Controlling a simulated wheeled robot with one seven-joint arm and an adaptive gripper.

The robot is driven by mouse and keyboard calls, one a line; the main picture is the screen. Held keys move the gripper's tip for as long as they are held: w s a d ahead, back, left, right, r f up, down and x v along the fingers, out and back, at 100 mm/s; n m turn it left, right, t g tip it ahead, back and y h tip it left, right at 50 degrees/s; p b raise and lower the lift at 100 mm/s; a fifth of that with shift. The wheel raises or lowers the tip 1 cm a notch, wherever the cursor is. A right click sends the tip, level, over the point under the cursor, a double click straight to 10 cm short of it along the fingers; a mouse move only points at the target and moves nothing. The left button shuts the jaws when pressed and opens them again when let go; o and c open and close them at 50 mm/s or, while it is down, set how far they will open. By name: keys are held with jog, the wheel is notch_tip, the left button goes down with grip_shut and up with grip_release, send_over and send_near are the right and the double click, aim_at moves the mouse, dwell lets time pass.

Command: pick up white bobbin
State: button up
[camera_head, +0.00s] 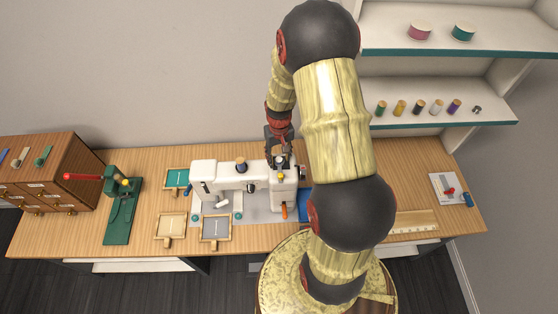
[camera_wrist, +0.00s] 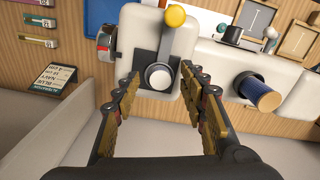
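A white round bobbin (camera_wrist: 158,76) with a dark rim sits on top of the right end of the white sewing machine (camera_head: 225,178), at the foot of a dark lever with a yellow knob (camera_wrist: 175,16). In the wrist view, my gripper (camera_wrist: 161,80) is open, with one finger on each side of the bobbin. A gap shows on both sides, and I cannot tell how far above it the fingertips are. In the head view, my gripper (camera_head: 280,150) is over the machine's right end and largely hides the bobbin.
A blue spool (camera_wrist: 262,92) stands on the machine, right of my gripper in the wrist view. A handwheel (camera_wrist: 106,42) is at the left. Shelves (camera_head: 440,125) with several spools are at the back right.

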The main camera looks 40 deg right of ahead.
jog(key=shift+w, duration=0.1)
jog(key=shift+c, duration=1.3)
jog(key=c, duration=0.6)
